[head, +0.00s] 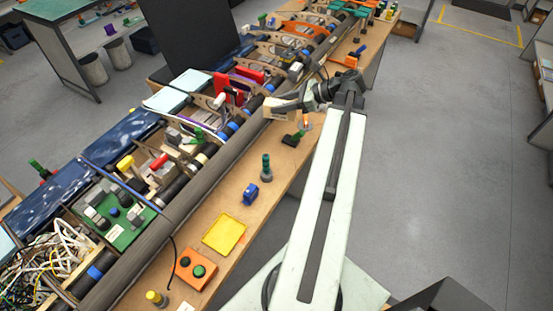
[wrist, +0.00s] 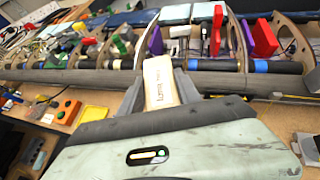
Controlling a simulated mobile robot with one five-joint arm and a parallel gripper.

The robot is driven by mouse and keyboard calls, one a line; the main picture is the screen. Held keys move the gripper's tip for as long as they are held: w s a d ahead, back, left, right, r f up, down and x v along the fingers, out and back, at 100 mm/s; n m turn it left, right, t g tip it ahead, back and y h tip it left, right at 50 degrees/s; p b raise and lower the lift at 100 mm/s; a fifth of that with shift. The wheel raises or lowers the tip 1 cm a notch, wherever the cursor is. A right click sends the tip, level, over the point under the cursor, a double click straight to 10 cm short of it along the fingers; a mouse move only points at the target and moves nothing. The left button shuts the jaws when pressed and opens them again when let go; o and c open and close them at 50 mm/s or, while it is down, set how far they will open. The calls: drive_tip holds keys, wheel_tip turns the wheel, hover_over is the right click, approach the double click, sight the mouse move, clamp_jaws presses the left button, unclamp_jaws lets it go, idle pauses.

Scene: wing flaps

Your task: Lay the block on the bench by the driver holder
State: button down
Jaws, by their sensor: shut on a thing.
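My gripper (head: 299,100) is shut on a pale wooden block (head: 282,108), held at the bench's edge side of the long wing frame. In the wrist view the block (wrist: 160,82) stands out between the two grey fingers, with dark lettering on its face. The block appears above the bench (head: 222,200), apart from its top. A dark green item (head: 292,139) and a small orange-tipped item (head: 306,123) sit on the bench just below my gripper. I cannot tell which thing is the driver holder.
The wing frame with ribs and a dark tube (head: 190,196) runs along the bench's left. On the bench stand a green-topped grey item (head: 266,168), a blue item (head: 251,194), a yellow pad (head: 224,234) and an orange button box (head: 195,268). Bare wood lies between them.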

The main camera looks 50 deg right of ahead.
drive_tip(key=shift+n+g+y, duration=0.3)
drive_tip(key=shift+n+y, duration=0.2)
drive_tip(key=f+b, duration=2.5)
drive_tip(key=shift+w+d+f, duration=0.1)
drive_tip(key=shift+w+d, duration=0.05)
drive_tip(key=shift+d, duration=0.15)
drive_tip(key=shift+r, duration=0.2)
drive_tip(key=shift+f, duration=0.1)
drive_tip(key=c, duration=0.9)
unclamp_jaws()
drive_tip(key=shift+o, duration=0.2)
